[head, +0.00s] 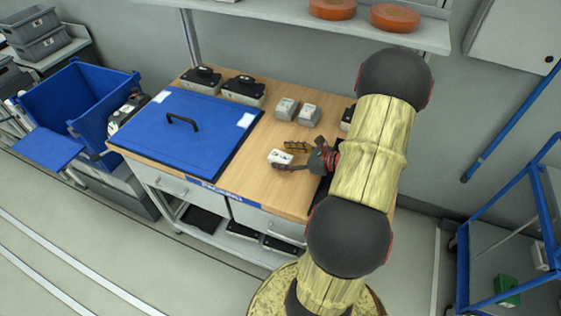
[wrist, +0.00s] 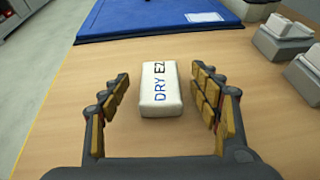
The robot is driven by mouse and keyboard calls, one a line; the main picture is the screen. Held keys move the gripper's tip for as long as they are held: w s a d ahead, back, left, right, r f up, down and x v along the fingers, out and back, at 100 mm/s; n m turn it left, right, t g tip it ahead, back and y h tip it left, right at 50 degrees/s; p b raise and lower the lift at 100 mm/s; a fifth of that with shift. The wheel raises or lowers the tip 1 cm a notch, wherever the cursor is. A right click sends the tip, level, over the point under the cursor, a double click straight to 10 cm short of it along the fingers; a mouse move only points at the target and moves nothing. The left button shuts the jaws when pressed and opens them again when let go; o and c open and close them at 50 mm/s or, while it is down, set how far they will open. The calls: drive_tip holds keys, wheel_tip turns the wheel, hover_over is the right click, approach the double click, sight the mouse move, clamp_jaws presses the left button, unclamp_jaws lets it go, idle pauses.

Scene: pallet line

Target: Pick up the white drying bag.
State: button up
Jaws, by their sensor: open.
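The white drying bag (wrist: 161,89) lies flat on the wooden table, with blue and black lettering reading "DRY EZ" on top. It also shows in the head view (head: 280,158), at the tip of my gripper (head: 297,157). In the wrist view, my gripper (wrist: 162,105) is open, with one finger on each side of the bag. The bag lies between the fingertips and reaches a little beyond them. Gaps of bare table show between the bag and both fingers. My arm hides part of the table's right side in the head view.
A blue lid (head: 178,127) with a black handle covers the table's left half. Two grey-white boxes (head: 297,110) stand behind the bag; black-topped boxes (head: 243,90) stand along the back edge. A blue bin (head: 80,100) stands left. A shelf (head: 290,12) hangs above. Table around the bag is clear.

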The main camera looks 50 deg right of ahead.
drive_tip(key=shift+w+a+f, duration=0.1)
drive_tip(key=shift+w+f, duration=0.1)
drive_tip(key=shift+w, duration=0.3)
drive_tip(key=shift+c, duration=0.5)
drive_tip(key=c, duration=1.1)
drive_tip(key=shift+c, duration=0.2)
